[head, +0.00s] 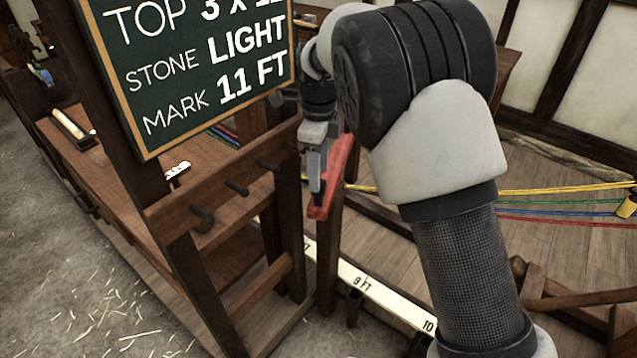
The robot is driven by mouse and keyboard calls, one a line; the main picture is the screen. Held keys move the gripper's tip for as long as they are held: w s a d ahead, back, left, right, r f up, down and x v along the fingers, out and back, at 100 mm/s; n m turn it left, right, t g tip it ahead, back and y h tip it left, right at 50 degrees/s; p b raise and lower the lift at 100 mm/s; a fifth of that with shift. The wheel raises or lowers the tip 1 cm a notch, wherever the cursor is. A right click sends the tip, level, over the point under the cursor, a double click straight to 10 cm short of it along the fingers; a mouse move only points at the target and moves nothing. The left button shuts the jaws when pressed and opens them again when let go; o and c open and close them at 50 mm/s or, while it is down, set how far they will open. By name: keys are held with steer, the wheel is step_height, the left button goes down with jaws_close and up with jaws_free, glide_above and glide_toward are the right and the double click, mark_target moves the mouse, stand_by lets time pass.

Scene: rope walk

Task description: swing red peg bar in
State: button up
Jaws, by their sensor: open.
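The red bar (338,172) stands steeply tilted beside a dark wooden post, right of the frame with dark pegs (237,188). My gripper (316,180) is at the bar, its fingers pointing down along the bar's left side. The jaws are open. I cannot tell whether a finger touches the bar. My arm hides part of the space to the right, and the gripper covers part of the bar.
A chalkboard (190,60) stands at the left, in front of a wooden bench (125,185). A white marked rule (362,284) runs along the floor. Yellow, red, green and blue ropes (560,212) stretch to the right. Straw-strewn floor at lower left is open.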

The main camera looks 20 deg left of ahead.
steer(key=shift+f, duration=1.65)
steer(key=shift+r, duration=0.1)
jaws_close()
